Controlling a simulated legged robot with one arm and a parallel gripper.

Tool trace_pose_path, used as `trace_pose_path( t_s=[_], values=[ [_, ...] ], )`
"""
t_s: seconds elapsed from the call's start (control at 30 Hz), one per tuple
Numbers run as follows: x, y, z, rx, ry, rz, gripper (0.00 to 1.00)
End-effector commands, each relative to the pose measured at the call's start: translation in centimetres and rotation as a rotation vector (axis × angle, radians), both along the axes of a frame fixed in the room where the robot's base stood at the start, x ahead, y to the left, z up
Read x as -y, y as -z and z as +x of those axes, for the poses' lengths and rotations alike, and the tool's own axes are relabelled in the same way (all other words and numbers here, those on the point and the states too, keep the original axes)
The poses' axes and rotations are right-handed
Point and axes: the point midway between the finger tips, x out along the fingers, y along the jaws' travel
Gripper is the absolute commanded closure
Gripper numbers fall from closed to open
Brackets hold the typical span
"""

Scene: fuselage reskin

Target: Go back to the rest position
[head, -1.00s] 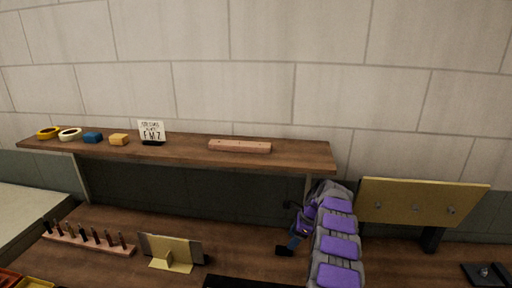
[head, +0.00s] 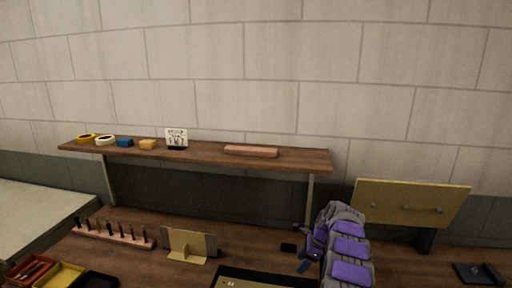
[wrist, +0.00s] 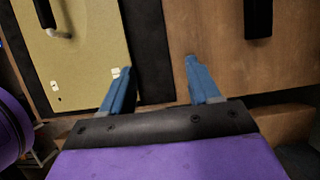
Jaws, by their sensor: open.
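My gripper (wrist: 157,78) shows in the wrist view with its two blue fingers spread wide apart and nothing between them. It is over the wooden bench top beside a black-edged mat. In the head view my purple and grey arm stands at the lower right, and a blue finger of my gripper (head: 304,267) shows low in front of it, just above the bench. A yellow-tan panel (wrist: 75,60) lies on the left in the wrist view, its dark edge near the left finger.
A wooden shelf (head: 205,153) holds tape rolls, small blocks, a sign and a pinkish bar. Below are a tool rack (head: 113,235), an angled bracket (head: 190,245) and coloured trays (head: 58,275). An upright tan panel (head: 408,204) stands right of my arm. A black holder (head: 478,273) sits far right.

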Motion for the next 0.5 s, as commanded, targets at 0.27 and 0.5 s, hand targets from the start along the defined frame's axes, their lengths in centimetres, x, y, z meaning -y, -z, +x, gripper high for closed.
trace_pose_path(
  t_s=[0.27, 0.5],
  values=[
    [-1.4, -2.5, -1.1, 0.021, -0.078, 0.014, 0.38],
    [-3.0, -5.2, -2.8, 0.045, -0.182, 0.026, 0.38]
  ],
)
